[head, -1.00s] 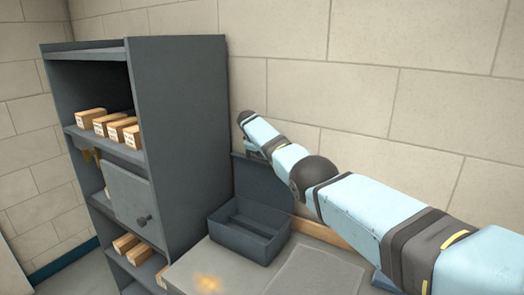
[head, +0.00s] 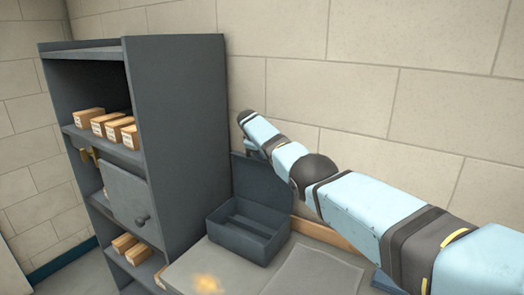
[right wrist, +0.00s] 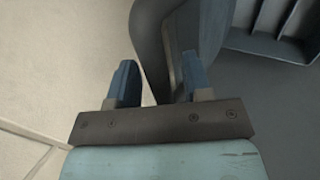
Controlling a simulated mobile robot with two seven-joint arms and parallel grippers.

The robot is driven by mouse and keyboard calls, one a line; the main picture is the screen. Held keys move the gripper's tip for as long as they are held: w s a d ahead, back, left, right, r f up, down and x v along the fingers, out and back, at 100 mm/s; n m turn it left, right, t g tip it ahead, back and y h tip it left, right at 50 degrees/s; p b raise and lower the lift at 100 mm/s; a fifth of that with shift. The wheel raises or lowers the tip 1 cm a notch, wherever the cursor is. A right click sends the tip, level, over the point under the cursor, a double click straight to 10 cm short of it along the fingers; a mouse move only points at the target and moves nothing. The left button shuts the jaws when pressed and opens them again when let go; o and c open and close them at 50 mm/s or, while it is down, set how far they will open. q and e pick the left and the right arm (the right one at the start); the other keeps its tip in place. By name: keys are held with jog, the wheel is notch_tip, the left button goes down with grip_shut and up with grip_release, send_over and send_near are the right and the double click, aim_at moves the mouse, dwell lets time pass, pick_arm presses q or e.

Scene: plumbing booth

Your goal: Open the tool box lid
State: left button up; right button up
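The grey tool box (head: 245,240) stands on the worktop beside the shelf unit. Its lid (head: 262,185) is raised and stands upright at the back, against the wall side. My right gripper (head: 252,152) is at the top of the lid, partly hidden behind my wrist. In the right wrist view my right gripper (right wrist: 158,78) has its two blue fingers apart. A grey edge, seemingly the lid (right wrist: 155,55), shows between them; I cannot tell whether they touch it. The box's open inside with dividers (right wrist: 275,35) shows at upper right. My left gripper is not in view.
A tall dark shelf unit (head: 180,130) stands close left of the tool box, holding several small cartons (head: 105,122) and a knobbed drawer (head: 128,195). The block wall (head: 400,70) is close behind. The worktop (head: 200,265) is clear in front, with a flat grey mat (head: 315,275).

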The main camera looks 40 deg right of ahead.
jog(key=shift+a+r, duration=0.2)
jog(key=shift+r, duration=0.2)
jog(key=b+v, duration=0.2)
jog(key=v, duration=1.1)
jog(key=shift+a+f, duration=0.1)
